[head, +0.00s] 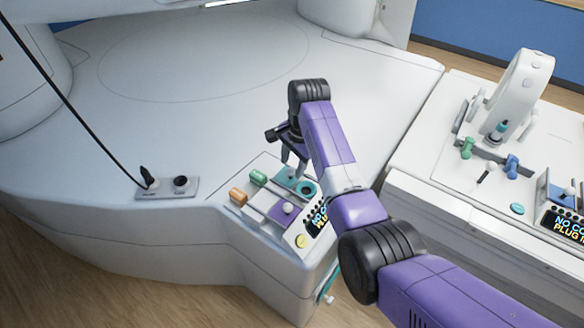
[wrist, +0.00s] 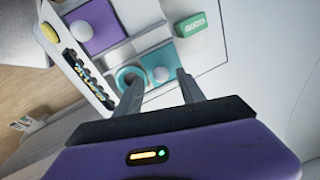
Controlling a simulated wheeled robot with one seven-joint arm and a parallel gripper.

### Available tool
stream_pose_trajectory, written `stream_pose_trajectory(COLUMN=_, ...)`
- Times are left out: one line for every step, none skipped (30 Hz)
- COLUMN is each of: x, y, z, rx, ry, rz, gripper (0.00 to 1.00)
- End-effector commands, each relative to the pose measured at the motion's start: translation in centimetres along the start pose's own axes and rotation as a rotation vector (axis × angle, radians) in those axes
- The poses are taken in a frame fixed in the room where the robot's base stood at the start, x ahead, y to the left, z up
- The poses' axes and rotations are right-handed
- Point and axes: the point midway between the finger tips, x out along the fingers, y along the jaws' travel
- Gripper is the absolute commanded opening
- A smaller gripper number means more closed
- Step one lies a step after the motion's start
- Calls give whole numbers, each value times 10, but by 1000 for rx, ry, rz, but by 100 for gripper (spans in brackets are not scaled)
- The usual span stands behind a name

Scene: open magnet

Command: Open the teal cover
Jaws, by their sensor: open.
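The teal cover (wrist: 152,61) is a flat square lid with a round white knob (wrist: 161,75), set in the small control panel. It looks closed. In the head view, the teal cover (head: 289,182) shows partly below my gripper (head: 293,164). In the wrist view, my gripper (wrist: 160,80) is open, and its two fingers reach toward the panel on either side of the white knob. The fingers look apart from the knob. How high the fingertips are above it is hard to tell.
A purple cover (wrist: 97,22) with a white knob lies beside the teal one. A teal ring (wrist: 130,76), a green block (wrist: 190,24), an orange block (head: 238,197) and a display with a yellow button (head: 301,241) are close by. A second console (head: 440,160) stands right.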

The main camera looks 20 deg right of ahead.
Motion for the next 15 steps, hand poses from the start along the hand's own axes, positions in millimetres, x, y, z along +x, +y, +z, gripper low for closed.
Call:
stream_pose_trajectory(x=-9, y=-1, z=0, rx=0, ry=2, rz=-4, gripper=46)
stream_pose_trajectory(x=-14, y=-1, z=0, rx=0, ry=2, rz=-4, gripper=46)
stream_pose_trajectory(x=-20, y=-1, z=0, rx=0, ry=2, rz=-3, gripper=46)
stream_pose_trajectory(x=-25, y=-1, z=0, rx=0, ry=2, rz=-3, gripper=46)
stream_pose_trajectory(x=-29, y=0, z=0, rx=0, ry=2, rz=-2, gripper=46)
stream_pose_trajectory(x=-35, y=0, z=0, rx=0, ry=2, rz=-3, gripper=46)
stream_pose_trajectory(x=-38, y=0, z=0, rx=0, ry=1, rz=-2, gripper=46)
stream_pose_trajectory(x=-42, y=0, z=0, rx=0, ry=1, rz=-1, gripper=46)
stream_pose_trajectory(x=-46, y=0, z=0, rx=0, ry=2, rz=-2, gripper=46)
stream_pose_trajectory(x=-48, y=0, z=0, rx=1, ry=1, rz=-1, gripper=46)
stream_pose_trajectory(x=-50, y=0, z=0, rx=1, ry=1, rz=0, gripper=46)
stream_pose_trajectory(x=-52, y=0, z=0, rx=1, ry=1, rz=1, gripper=46)
stream_pose_trajectory(x=-53, y=0, z=0, rx=1, ry=1, rz=1, gripper=46)
stream_pose_trajectory(x=-53, y=0, z=0, rx=1, ry=1, rz=1, gripper=46)
stream_pose_trajectory(x=-54, y=0, z=0, rx=1, ry=1, rz=1, gripper=46)
